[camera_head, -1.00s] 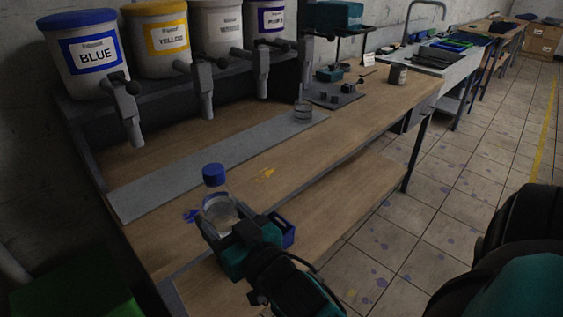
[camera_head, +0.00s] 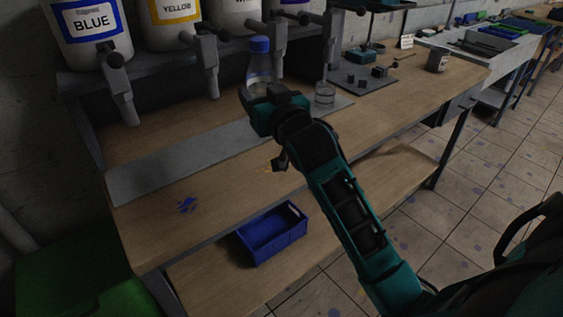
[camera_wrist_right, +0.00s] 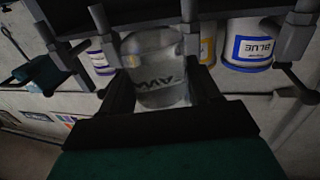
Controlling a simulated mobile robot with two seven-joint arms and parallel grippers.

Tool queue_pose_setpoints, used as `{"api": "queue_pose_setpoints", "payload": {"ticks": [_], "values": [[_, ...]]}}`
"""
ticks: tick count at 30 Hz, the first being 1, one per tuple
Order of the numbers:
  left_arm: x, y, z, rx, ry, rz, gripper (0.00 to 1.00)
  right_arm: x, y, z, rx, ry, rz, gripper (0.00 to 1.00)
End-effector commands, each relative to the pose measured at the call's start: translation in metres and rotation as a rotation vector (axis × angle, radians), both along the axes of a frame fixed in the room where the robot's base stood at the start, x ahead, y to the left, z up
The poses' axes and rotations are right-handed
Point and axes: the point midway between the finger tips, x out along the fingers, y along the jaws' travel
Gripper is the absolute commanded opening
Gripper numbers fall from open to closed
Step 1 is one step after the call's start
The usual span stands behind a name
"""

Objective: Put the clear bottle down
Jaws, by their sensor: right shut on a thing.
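The clear bottle (camera_head: 259,69) with a blue cap stands out behind my right gripper (camera_head: 270,98) in the head view, over the grey strip on the bench. My right gripper is shut on the bottle. In the right wrist view the clear bottle (camera_wrist_right: 155,65) sits between the two dark fingers (camera_wrist_right: 162,95), and dark lettering shows through it. The bottle's lower part is hidden by the gripper in the head view, so I cannot tell whether its base touches the bench. My left gripper is not in view.
A small glass beaker (camera_head: 325,94) stands close to the right of the bottle. Large paint tubs, including a blue-labelled one (camera_head: 88,27), and their taps (camera_head: 208,62) line the back. The grey strip (camera_head: 165,168) is clear at left. A blue bin (camera_head: 272,234) sits on the lower shelf.

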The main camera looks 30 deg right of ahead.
Motion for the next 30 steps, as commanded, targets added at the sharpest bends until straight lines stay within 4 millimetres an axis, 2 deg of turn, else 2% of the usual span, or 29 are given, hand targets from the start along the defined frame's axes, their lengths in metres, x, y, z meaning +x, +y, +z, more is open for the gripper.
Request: {"api": "queue_pose_setpoints", "payload": {"ticks": [3,5,7,21,24,30], "values": [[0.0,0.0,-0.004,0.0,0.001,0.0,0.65,0.01,-0.012,0.016,0.005,-0.006,-0.019,0.27],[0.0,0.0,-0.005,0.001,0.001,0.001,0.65,0.012,-0.015,0.016,0.008,-0.003,-0.024,0.27],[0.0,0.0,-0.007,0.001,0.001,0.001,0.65,0.013,-0.017,0.009,0.01,-0.001,-0.027,0.27],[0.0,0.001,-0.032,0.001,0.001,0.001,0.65,0.012,-0.016,-0.111,0.01,0.0,-0.027,0.27],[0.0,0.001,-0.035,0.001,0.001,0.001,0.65,0.012,-0.016,-0.127,0.01,-0.001,-0.026,0.27],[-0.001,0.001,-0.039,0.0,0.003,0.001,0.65,0.012,-0.016,-0.143,0.009,-0.002,-0.027,0.27]]}}
